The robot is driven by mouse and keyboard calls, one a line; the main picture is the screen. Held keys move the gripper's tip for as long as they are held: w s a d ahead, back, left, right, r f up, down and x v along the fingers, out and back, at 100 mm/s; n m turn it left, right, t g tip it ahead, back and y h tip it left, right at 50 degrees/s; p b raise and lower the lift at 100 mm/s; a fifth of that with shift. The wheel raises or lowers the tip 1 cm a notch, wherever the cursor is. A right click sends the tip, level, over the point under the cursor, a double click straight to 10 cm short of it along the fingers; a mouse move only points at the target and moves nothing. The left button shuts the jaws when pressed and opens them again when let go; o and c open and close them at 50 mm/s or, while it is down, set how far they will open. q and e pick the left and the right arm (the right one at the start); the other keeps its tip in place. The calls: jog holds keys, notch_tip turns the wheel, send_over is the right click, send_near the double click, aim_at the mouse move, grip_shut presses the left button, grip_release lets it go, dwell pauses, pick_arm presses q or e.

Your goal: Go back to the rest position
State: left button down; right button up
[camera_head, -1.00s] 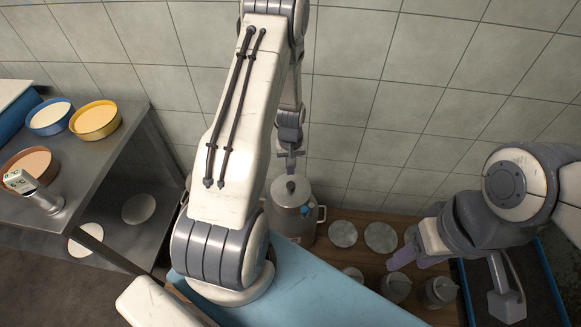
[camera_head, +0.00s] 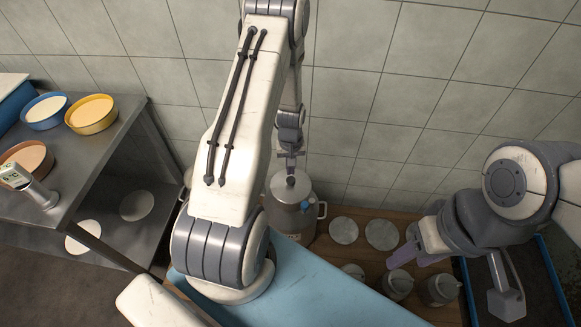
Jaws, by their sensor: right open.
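My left arm rises through the middle of the head view and bends down toward the lidded metal milk pot. My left gripper (camera_head: 290,163) is just above the pot's lid knob; whether its jaws are open or touch the knob is too small to tell. The metal pot (camera_head: 293,218) stands upright on the wooden counter with its lid on. My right gripper (camera_head: 452,272) hangs at the right above the counter, open, with nothing seen between its fingers.
Two pale discs (camera_head: 382,234) lie on the wooden counter (camera_head: 420,310). Small metal jars (camera_head: 398,283) stand near my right gripper. At left, a metal table (camera_head: 100,150) holds a blue dish (camera_head: 46,112), a yellow dish (camera_head: 92,115), a brown dish (camera_head: 28,162) and a thermometer (camera_head: 30,185).

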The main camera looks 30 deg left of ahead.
aim_at(291, 180)
pick_arm(q)
jog(key=shift+f+b, duration=1.45)
jog(key=shift+f, duration=0.65)
jog(key=shift+r, duration=0.1)
notch_tip(291, 180, up, 7)
jog(key=p, duration=0.5)
jog(key=shift+p, duration=0.3)
